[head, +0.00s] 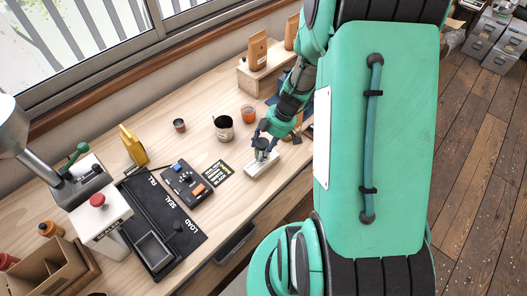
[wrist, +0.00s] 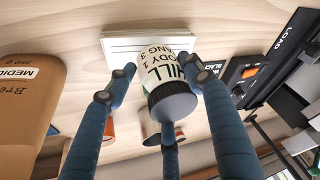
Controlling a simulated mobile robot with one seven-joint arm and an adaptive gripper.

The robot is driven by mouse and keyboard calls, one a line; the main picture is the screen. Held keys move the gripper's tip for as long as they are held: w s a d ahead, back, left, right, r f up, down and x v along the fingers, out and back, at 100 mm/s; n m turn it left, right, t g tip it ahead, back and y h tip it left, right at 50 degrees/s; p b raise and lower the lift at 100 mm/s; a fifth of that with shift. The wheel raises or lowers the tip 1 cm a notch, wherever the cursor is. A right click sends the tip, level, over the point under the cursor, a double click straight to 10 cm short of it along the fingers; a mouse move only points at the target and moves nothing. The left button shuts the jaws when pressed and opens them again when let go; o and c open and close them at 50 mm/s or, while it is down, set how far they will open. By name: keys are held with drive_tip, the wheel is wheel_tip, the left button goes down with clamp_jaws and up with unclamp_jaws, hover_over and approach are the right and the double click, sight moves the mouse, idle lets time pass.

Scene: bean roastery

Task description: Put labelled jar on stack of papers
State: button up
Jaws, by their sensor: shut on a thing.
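The labelled jar (wrist: 156,74) has a white label with dark lettering and a dark grey lid; it also shows in the head view (head: 262,144). My three-fingered gripper (wrist: 160,72) is shut on it, with blue fingers around its sides. The gripper in the head view (head: 264,137) is above the work table. The stack of papers (head: 260,172) is a low white block under the jar. In the wrist view the stack (wrist: 121,50) shows just beyond the jar's far end. I cannot tell whether the jar's base touches the papers.
A control box (head: 185,184) and a black sealing mat (head: 185,226) lie to the left. Brown bags stand on a wooden riser (head: 265,75) at the back.

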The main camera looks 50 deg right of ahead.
drive_tip(key=shift+f, duration=1.05)
drive_tip(key=shift+f+b, duration=0.15)
drive_tip(key=shift+b, duration=0.15)
drive_tip(key=o, duration=1.6)
drive_tip(key=shift+o, duration=0.2)
drive_tip(key=p+v, duration=0.2)
drive_tip(key=v, duration=1)
drive_tip(key=shift+r, duration=0.2)
